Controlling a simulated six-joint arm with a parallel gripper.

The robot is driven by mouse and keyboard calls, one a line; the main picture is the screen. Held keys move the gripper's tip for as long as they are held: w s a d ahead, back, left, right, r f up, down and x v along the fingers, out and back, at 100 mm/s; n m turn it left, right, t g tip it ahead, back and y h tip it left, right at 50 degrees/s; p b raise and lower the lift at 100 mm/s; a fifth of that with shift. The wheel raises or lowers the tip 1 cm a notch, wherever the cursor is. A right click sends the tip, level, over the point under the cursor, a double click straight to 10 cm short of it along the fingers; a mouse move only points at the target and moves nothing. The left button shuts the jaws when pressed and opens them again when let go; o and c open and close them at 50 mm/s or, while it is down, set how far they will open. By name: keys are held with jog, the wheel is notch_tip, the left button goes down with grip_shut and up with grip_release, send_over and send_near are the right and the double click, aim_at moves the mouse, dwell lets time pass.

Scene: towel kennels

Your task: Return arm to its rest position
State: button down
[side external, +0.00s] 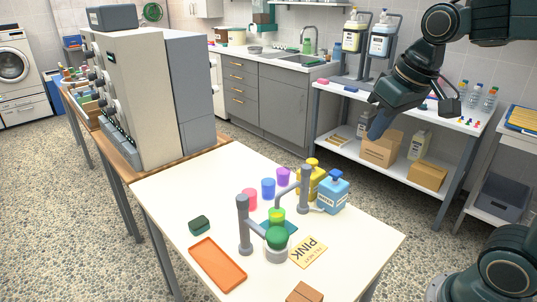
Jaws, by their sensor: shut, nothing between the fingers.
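My gripper (377,127) hangs at the upper right in the side external view, high and well clear of the white table (180,190). It points down and to the left, with its fingers shut and nothing held. The shelf unit with bottles and boxes shows behind it. No object touches it.
A large beige machine (135,95) stands at the left.

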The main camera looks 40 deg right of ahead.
jog(key=s+a+f+n+t, duration=0.1)
jog(key=s+a+f, duration=0.1)
jog(key=s, duration=0.7)
jog(key=shift+s+f+n, duration=0.3)
jog(key=shift+s+f, duration=0.05)
jog(key=shift+f, duration=0.45)
jog(key=c, duration=2.1)
grip_release()
jog(key=shift+a, duration=0.1)
